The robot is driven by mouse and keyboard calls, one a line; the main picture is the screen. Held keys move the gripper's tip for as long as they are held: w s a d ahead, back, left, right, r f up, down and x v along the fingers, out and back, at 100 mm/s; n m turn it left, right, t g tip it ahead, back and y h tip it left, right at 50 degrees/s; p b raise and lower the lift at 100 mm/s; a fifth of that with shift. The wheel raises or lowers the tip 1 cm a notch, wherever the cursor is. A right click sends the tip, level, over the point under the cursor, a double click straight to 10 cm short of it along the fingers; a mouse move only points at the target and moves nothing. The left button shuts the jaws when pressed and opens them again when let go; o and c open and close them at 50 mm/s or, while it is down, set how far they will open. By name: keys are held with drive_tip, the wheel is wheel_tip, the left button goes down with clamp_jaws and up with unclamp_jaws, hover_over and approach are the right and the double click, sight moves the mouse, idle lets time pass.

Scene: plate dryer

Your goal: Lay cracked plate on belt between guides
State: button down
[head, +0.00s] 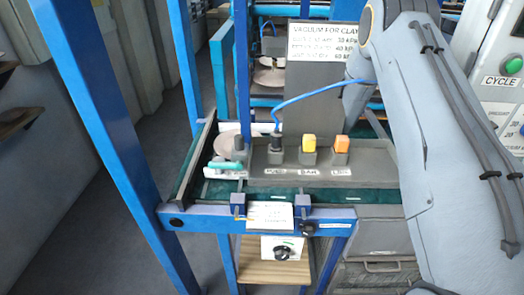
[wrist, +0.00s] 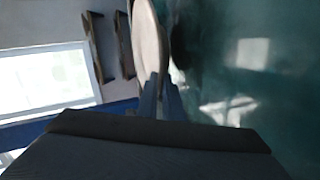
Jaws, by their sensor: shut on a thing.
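My gripper (wrist: 161,98) shows in the wrist view with its two narrow fingers shut on the edge of a beige plate (wrist: 149,40). The plate is seen almost edge-on and runs up past the top of the picture; no crack can be made out. A dark green surface (wrist: 240,85), probably the belt, fills the right of that view; I cannot tell whether the plate touches it. In the head view the green belt (head: 290,191) runs behind the blue front bar. A pinkish round plate (head: 224,146) shows at its left side, partly hidden. My gripper cannot be made out there.
A grey block with black, yellow and orange knobs (head: 309,143) stands over the belt. A teal-handled tool (head: 226,165) is at its left end. Blue posts (head: 115,140) frame the left. A vacuum sign (head: 322,41) and another round plate (head: 270,77) are farther back.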

drive_tip(key=shift+f+b, duration=0.45)
drive_tip(key=shift+f, duration=0.15)
drive_tip(key=c, duration=1.9)
unclamp_jaws()
drive_tip(key=shift+r, duration=0.1)
drive_tip(key=shift+r, duration=0.2)
drive_tip(key=b+v, duration=0.1)
drive_tip(key=v, duration=0.3)
drive_tip(key=b+v, duration=0.1)
drive_tip(key=v, duration=0.3)
drive_tip(key=b+v, duration=0.1)
drive_tip(key=v, duration=0.3)
drive_tip(key=shift+r, duration=0.35)
